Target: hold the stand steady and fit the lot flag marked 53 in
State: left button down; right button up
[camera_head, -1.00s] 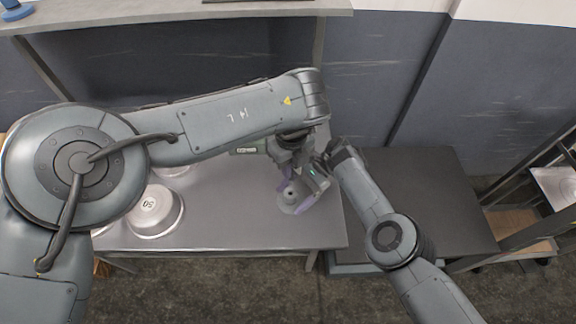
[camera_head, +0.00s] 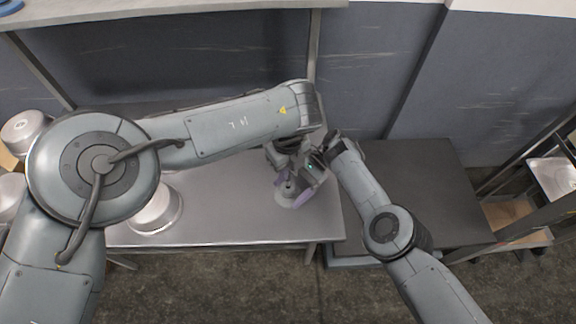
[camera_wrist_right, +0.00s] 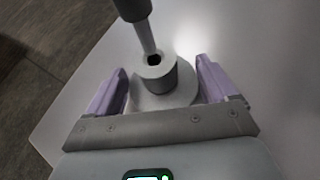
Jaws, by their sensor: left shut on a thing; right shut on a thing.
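The stand (camera_head: 288,196) is a pale round base with a short post on the grey table; in the right wrist view the post (camera_wrist_right: 168,84) has a dark hole in its top. My right gripper (camera_wrist_right: 162,88) has its purple fingers on either side of the stand and is shut on it; it also shows in the head view (camera_head: 290,187). A grey rod (camera_wrist_right: 145,38), apparently the lot flag's pole, comes down with its tip at the hole's mouth, slightly tilted. I cannot tell whether it is inside. My left gripper (camera_head: 287,158) is above, shut on the flag. The flag's number is hidden.
A metal pan (camera_head: 157,212) stands on the table (camera_head: 225,225), partly behind my left arm. More pans (camera_head: 22,130) are at the far left. A dark lower surface (camera_head: 430,185) lies to the right, with a rack (camera_head: 545,190) beyond.

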pick_arm(q)
jog(key=shift+f, duration=2.1)
dwell(1.1)
jog(key=c, duration=1)
grip_release()
notch_tip(320, 180, up, 12)
jog(key=shift+r, duration=0.1)
pick_arm(e)
jog(key=o, duration=0.6)
jog(key=shift+r, duration=0.1)
